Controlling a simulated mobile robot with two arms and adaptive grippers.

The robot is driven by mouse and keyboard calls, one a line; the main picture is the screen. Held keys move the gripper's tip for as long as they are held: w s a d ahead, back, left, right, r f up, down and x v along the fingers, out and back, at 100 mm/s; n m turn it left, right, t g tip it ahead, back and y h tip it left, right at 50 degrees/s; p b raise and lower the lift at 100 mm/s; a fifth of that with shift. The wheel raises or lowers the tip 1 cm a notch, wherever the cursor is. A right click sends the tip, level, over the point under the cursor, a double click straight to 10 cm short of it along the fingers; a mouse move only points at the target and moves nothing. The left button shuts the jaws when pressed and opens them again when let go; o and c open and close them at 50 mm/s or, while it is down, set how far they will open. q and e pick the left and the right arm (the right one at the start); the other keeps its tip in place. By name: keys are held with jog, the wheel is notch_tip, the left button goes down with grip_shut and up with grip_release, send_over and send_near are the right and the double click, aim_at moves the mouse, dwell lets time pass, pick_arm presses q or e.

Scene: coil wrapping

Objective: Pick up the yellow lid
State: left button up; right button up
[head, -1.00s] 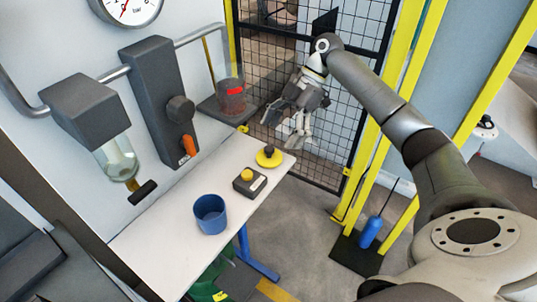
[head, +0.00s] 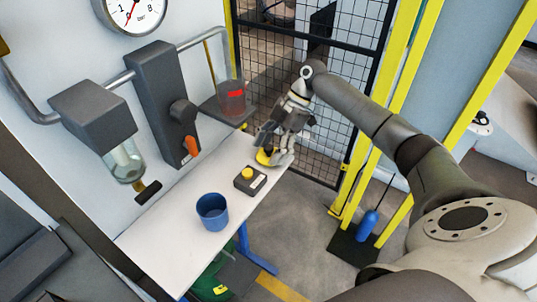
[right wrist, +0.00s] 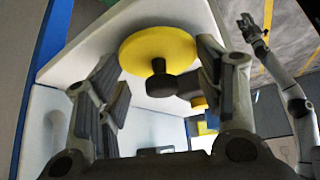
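The yellow lid (head: 263,157) lies flat near the far right end of the white table, partly hidden by my right gripper (head: 275,157). In the right wrist view the lid (right wrist: 158,46) is a round yellow disc with a dark knob (right wrist: 160,82). My right gripper (right wrist: 158,62) is open there, its fingers apart on either side of the knob, with a gap on both sides. My left gripper is outside the head view; an arm that looks like my left one, with its gripper (right wrist: 252,28), shows small in the right wrist view.
A dark box with a yellow button (head: 249,180) sits close to the lid, and a blue cup (head: 212,212) stands nearer. The white table (head: 165,240) has bare surface around them. A wall dispenser (head: 95,115) and a valve unit (head: 165,100) overhang its back; mesh fencing (head: 335,120) stands beyond.

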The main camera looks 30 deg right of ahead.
jog(key=c, duration=0.3)
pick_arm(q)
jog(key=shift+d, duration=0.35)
pick_arm(e)
jog(key=shift+c, duration=0.2)
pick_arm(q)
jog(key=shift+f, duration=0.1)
